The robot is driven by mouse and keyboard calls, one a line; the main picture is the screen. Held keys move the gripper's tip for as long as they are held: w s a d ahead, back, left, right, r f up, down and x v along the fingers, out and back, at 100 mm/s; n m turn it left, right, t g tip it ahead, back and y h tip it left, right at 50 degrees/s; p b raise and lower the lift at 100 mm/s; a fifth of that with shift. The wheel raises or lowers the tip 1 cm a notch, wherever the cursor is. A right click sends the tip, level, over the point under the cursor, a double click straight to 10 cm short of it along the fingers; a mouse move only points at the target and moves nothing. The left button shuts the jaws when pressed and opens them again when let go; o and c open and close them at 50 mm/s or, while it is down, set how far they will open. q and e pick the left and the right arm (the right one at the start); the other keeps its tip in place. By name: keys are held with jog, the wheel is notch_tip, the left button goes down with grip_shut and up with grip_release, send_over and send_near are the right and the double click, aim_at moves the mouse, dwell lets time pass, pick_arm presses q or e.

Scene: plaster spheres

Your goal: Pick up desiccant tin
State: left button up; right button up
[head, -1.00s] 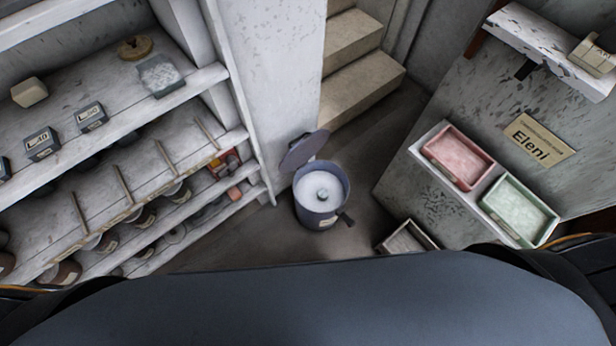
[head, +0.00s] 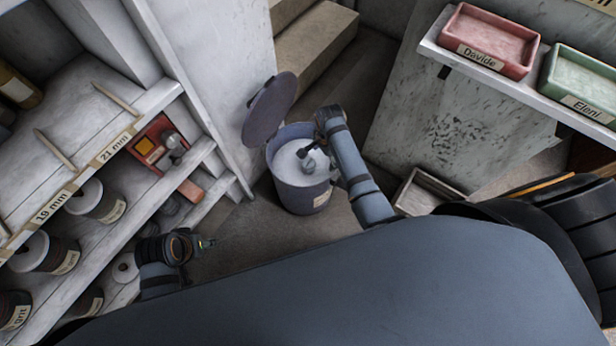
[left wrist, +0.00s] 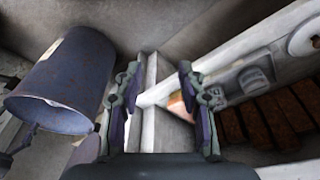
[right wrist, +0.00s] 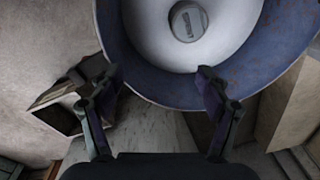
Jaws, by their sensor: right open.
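A small round grey tin (right wrist: 188,20) lies on the white floor inside a blue round bin; I take it for the desiccant tin. The bin (head: 298,200) stands on the ground with its lid (head: 268,108) swung up. Its rim fills the top of the right wrist view (right wrist: 145,72), and its outside shows in the left wrist view (left wrist: 62,78). My right gripper (head: 305,153) is over the bin's mouth, open and empty, with the tin beyond its fingertips. In the head view it largely hides the tin. My left gripper (head: 208,243) is open and empty, low beside the shelves.
Shelves (head: 110,150) with jars and a red box (head: 155,145) stand on the left. Stone steps (head: 315,45) are behind the bin. A wooden crate (head: 428,192) lies right of it. A wall ledge holds a pink tray (head: 490,38) and a green tray (head: 580,85).

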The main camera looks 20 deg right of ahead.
jog(key=w+a+m, duration=0.2)
jog(key=w+a+r+m, duration=0.1)
jog(key=w+m, duration=0.1)
jog(key=shift+a+g, duration=0.35)
jog(key=shift+g, duration=0.05)
jog(key=b, duration=0.3)
send_over(308, 163)
jog(key=f, duration=0.5)
jog(key=shift+w+d, duration=0.25)
jog(key=shift+d, duration=0.15)
jog(key=shift+f, duration=0.4)
pick_arm(q)
notch_tip(308, 163, down, 6)
jog(key=d+t+h+b, duration=0.1)
jog(key=d+t+b, duration=0.2)
pick_arm(e)
jog(key=f, duration=0.3)
jog(key=shift+s+a+f, duration=0.25)
jog(key=shift+a+f, duration=0.15)
jog(key=shift+w+f, duration=0.1)
jog(key=shift+f, duration=0.35)
pick_arm(q)
jog(key=w+r+t, duration=0.3)
jog(key=w+r, duration=0.2)
jog(key=w, duration=0.2)
jog(key=shift+a, duration=0.45)
jog(key=shift+w, duration=0.1)
pick_arm(e)
jog(key=shift+c, duration=0.3)
jog(key=c, duration=1.2)
